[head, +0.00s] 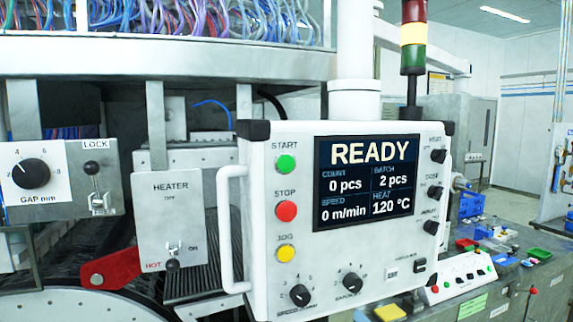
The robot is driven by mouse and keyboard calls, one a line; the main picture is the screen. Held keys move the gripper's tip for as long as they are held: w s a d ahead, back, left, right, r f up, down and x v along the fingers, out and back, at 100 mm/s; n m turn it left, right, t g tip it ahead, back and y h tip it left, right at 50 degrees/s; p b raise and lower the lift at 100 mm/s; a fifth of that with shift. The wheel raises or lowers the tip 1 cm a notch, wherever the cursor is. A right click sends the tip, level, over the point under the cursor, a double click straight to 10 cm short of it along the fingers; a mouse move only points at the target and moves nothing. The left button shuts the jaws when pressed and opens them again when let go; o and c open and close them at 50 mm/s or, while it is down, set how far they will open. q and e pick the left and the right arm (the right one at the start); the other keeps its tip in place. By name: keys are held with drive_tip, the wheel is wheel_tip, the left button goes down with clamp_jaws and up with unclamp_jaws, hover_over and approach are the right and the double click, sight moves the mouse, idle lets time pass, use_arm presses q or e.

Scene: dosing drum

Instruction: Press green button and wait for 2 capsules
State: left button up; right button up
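The green button (286,164) labelled START is on the left side of a white control panel (262,225), above a red STOP button (286,211) and a yellow JOG button (286,253). The panel's screen (366,182) reads READY, count 0 pcs, batch 2 pcs, speed 0 m/min and heat 120 °C. No capsules can be made out. Neither of my grippers is in view, and nothing touches the green button.
A white handle (228,230) sticks out at the panel's left edge. Left of it are a heater switch plate (170,215), a gap knob (31,173) and a red lever (110,270). A cluttered bench with a smaller control box (462,277) stands at right.

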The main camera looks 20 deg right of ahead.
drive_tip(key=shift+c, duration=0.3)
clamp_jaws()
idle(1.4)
